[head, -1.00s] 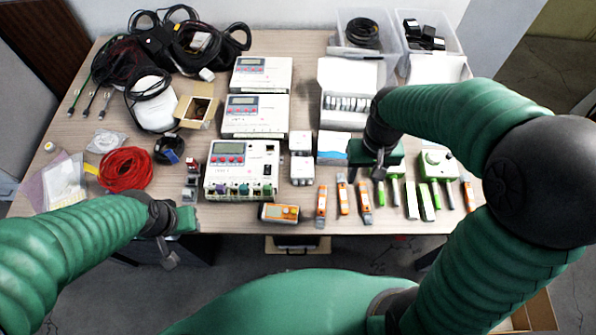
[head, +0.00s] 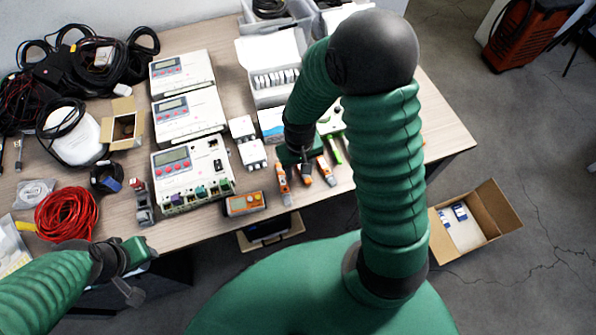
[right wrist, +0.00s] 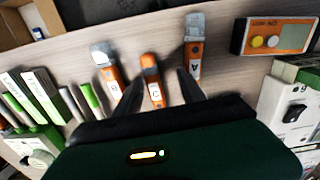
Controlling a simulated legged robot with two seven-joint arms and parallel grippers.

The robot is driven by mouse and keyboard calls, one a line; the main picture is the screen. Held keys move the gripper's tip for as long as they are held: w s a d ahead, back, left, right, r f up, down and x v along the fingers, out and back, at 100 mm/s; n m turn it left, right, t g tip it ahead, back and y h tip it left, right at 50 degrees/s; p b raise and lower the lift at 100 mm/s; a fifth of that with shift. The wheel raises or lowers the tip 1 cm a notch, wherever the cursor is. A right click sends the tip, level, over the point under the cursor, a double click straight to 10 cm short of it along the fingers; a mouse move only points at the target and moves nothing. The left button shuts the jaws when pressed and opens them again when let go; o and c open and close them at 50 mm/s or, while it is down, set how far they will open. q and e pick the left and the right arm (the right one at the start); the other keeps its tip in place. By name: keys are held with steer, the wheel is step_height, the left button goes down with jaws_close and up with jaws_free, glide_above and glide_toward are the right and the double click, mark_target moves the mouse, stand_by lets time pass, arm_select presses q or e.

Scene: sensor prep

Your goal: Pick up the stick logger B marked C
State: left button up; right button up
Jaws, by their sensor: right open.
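Three orange stick loggers lie near the table's front edge. The middle one, marked C (right wrist: 152,92), shows in the right wrist view between my open right gripper's fingers (right wrist: 160,93), with clear space around it. In the head view my right gripper (head: 305,165) hangs over these sticks and partly covers the middle one. The stick on the left in the wrist view (right wrist: 109,72) has a grey cap and a label I cannot read surely. The one on the right (right wrist: 194,50) also has a grey end. My left gripper (head: 138,253) is off the table's front left; its jaws are unclear.
An orange meter (head: 245,203) lies left of the sticks. Green and white sticks (right wrist: 75,100) lie on their other side. White instrument boxes (head: 190,170) fill the middle of the table (head: 445,130). An open cardboard box (head: 470,232) stands on the floor at right.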

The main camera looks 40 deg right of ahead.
steer(key=shift+w+d+f, duration=0.2)
steer(key=shift+d+f, duration=0.45)
steer(key=shift+f, duration=0.2)
steer(key=shift+d, duration=0.3)
steer(key=shift+s+d, duration=0.1)
steer(key=shift+c, duration=2.4)
steer(key=shift+a, duration=0.2)
steer(key=shift+c, duration=1.3)
arm_select(q)
steer(key=shift+w+d+f, duration=0.1)
steer(key=shift+w+d, duration=0.05)
steer(key=shift+d, duration=0.4)
arm_select(e)
steer(key=shift+a+r, duration=0.15)
steer(key=shift+a, duration=0.2)
jaws_close()
